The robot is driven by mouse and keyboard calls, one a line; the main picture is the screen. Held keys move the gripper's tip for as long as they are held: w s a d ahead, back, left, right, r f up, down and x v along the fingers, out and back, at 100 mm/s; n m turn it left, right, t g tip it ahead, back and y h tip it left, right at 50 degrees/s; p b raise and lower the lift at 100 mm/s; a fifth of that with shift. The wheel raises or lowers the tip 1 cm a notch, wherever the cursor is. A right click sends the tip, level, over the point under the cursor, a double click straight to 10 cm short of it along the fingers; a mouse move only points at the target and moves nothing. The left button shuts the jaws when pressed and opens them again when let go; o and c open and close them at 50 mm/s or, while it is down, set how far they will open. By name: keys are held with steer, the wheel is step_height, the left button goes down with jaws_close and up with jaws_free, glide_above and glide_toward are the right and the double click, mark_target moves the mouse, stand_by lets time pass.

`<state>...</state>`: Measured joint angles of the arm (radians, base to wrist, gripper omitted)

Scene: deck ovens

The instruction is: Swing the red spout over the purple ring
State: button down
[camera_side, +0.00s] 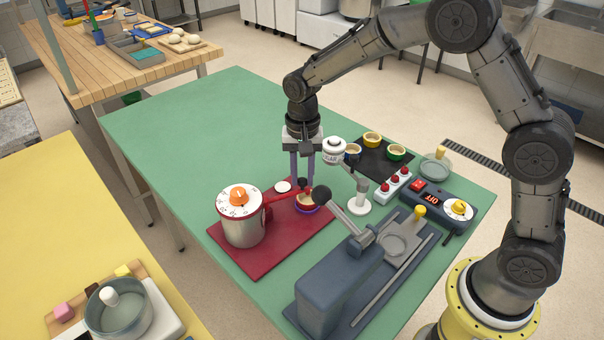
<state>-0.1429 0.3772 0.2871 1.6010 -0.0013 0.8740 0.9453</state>
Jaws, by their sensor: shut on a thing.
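A pot with a red rim and handle, a white dial and an orange knob (239,197) stands on a dark red board. Its red spout (284,196) reaches right from the pot's top. My gripper (303,184) points down and is shut at the spout's outer end, around a small dark knob there. The purple ring (309,209) lies on the board just below the spout's end, around the foot of a small cream cup (306,201). The spout's tip appears above the cup, but the fingers and spout partly hide the ring, so exact alignment is unclear.
A white disc (283,186) lies behind the spout. A white stand with a round head (334,150) and a grey press with a black-knobbed lever (323,195) stand close on the right. A red-buttoned box (393,186) is farther right. The green table (190,130) is clear at left.

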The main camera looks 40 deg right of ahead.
steer(key=shift+r, duration=0.1)
steer(key=c, duration=0.7)
jaws_free()
steer(key=shift+o, duration=0.2)
step_height(320, 180, up, 14)
